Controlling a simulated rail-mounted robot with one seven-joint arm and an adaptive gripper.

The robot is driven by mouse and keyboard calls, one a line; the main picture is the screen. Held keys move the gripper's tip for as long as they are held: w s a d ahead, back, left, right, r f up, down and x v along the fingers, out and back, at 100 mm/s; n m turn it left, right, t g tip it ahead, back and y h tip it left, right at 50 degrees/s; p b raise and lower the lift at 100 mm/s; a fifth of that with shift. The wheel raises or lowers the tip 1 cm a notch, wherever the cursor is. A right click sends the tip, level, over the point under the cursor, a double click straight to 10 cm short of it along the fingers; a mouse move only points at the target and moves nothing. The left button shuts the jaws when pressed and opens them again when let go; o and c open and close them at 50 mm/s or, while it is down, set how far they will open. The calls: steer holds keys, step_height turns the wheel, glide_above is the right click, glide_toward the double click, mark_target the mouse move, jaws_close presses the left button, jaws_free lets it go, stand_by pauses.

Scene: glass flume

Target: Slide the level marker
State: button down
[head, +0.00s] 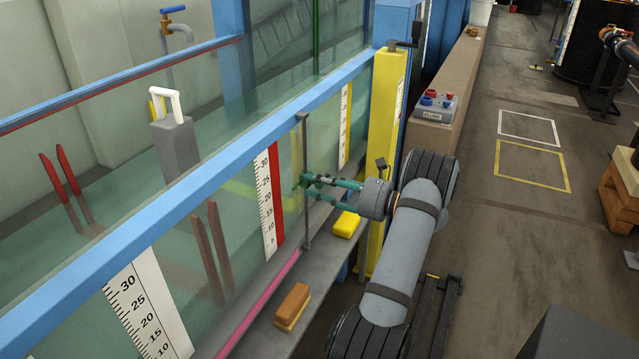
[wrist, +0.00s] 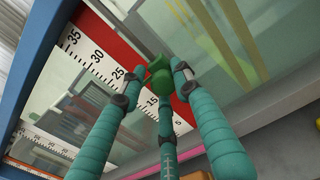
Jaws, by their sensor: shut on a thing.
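The level marker is a small green piece (head: 302,180) on a thin upright grey rod (head: 306,225) in front of the flume glass. In the wrist view the green marker (wrist: 159,80) sits between my teal fingers. My gripper (head: 312,184) reaches in from the right and is shut on the marker; it also shows in the wrist view (wrist: 158,88). A white number scale (head: 266,205) with a red strip (head: 277,195) stands on the glass just left of the rod. The fingers hide part of the marker, and I cannot read its exact level.
A ledge below the glass holds a yellow block (head: 346,224) and a brown-and-yellow block (head: 293,306). A yellow post (head: 388,130) stands close behind my gripper. A control box (head: 435,107) sits on the low wall. The floor to the right is mostly open.

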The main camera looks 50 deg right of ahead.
steer(key=shift+s+d+r, duration=0.15)
steer(key=shift+d+r, duration=0.1)
steer(key=shift+d, duration=0.15)
steer(key=shift+r, duration=0.2)
steer(key=c, duration=1.5)
jaws_free()
steer(key=shift+d+f, duration=0.1)
steer(key=v, duration=1.1)
steer(key=shift+s+a, duration=0.25)
steer(key=shift+s, duration=0.05)
